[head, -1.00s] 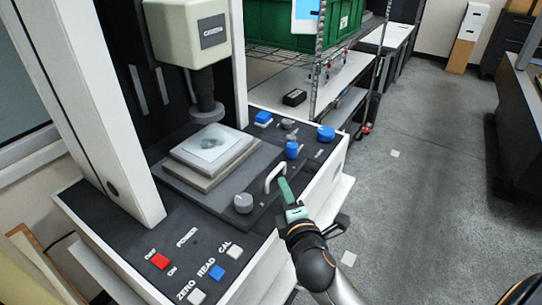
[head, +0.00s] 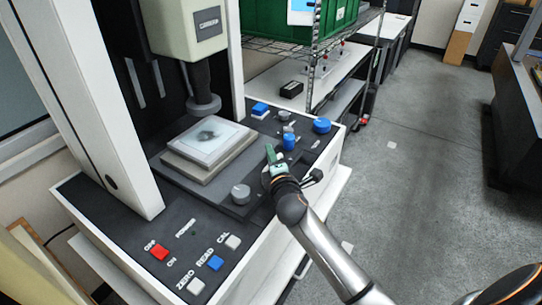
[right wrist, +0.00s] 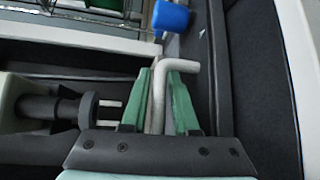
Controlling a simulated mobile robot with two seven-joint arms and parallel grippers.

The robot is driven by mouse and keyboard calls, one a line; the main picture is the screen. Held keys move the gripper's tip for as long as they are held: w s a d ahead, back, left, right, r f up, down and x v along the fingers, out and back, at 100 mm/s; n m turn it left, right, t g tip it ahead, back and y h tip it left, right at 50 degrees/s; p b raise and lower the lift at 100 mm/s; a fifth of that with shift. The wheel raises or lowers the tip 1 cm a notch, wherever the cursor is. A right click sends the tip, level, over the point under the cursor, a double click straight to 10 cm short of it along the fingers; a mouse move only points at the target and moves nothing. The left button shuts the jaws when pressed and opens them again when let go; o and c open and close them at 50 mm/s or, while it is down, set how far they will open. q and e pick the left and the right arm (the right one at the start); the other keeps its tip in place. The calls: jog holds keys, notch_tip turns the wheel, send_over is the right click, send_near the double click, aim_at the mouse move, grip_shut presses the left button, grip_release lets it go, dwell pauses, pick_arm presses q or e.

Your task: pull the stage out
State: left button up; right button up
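The stage is a dark flat slide plate (head: 172,176) on the machine's black bed, carrying a grey block with a pale glass-like sample (head: 207,138). A pale bent handle (right wrist: 190,66) belongs to the stage's near right side; in the head view my right gripper hides it. My right gripper (head: 271,157) is at that edge, its green fingers on either side of the handle. In the right wrist view my right gripper (right wrist: 159,78) looks closed on the handle, with little gap. My left gripper is not in view.
A grey knob (head: 240,194) stands close to my right gripper. Blue knobs (head: 321,125) stand on the right of the bed, and red, blue and white buttons (head: 215,263) at the front. Floor to the right is free.

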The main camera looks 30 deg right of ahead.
grip_shut()
dwell(1.4)
